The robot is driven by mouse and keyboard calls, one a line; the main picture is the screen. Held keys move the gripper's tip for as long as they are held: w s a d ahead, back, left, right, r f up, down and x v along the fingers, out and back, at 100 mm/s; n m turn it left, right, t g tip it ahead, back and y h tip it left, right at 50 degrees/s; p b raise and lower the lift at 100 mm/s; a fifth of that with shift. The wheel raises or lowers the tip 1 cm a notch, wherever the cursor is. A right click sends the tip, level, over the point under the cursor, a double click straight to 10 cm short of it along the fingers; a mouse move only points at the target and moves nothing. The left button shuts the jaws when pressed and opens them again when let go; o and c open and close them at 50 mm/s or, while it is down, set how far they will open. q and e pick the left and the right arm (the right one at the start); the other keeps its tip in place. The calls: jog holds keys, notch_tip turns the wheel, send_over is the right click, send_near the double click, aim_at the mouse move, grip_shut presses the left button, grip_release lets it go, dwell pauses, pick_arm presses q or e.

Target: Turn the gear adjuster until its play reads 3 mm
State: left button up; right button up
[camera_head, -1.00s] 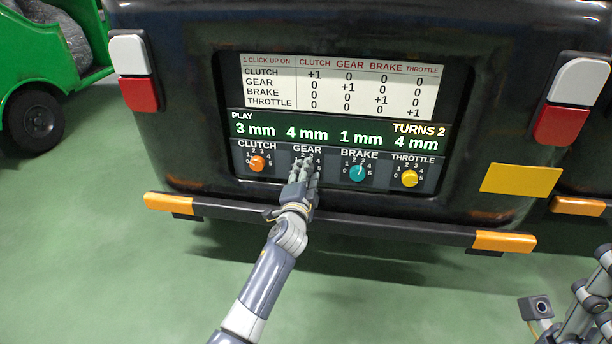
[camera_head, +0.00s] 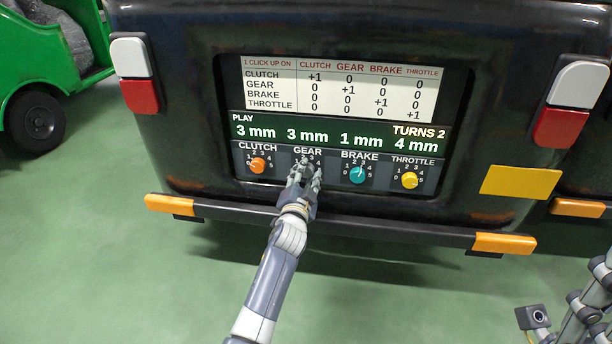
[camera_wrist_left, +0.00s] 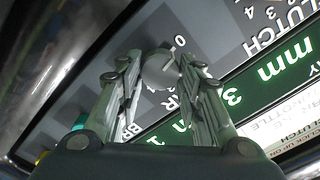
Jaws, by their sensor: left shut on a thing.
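The gear adjuster is a grey round knob (camera_wrist_left: 160,70) between the fingers of my left gripper in the left wrist view. In the head view my left gripper (camera_head: 304,176) covers it, under the GEAR label. The gripper is shut on this knob. The green play display (camera_head: 330,131) reads clutch 3 mm, gear 3 mm, brake 1 mm and throttle 4 mm, with TURNS 2 at its right. Part of my right arm shows at the lower right, but its fingers do not show.
The orange clutch knob (camera_head: 258,166) sits left of my gripper. The teal brake knob (camera_head: 357,174) and yellow throttle knob (camera_head: 410,180) sit to its right. A white click chart (camera_head: 340,88) is above the display. A dark bumper bar (camera_head: 360,228) runs below the panel.

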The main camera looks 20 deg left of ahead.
pick_arm(q)
jog(key=shift+f, duration=0.1)
jog(key=o, duration=1.1)
jog(key=shift+c, duration=0.2)
jog(key=shift+s, duration=0.1)
jog(key=v, duration=1.1)
jog(key=shift+s, duration=0.4)
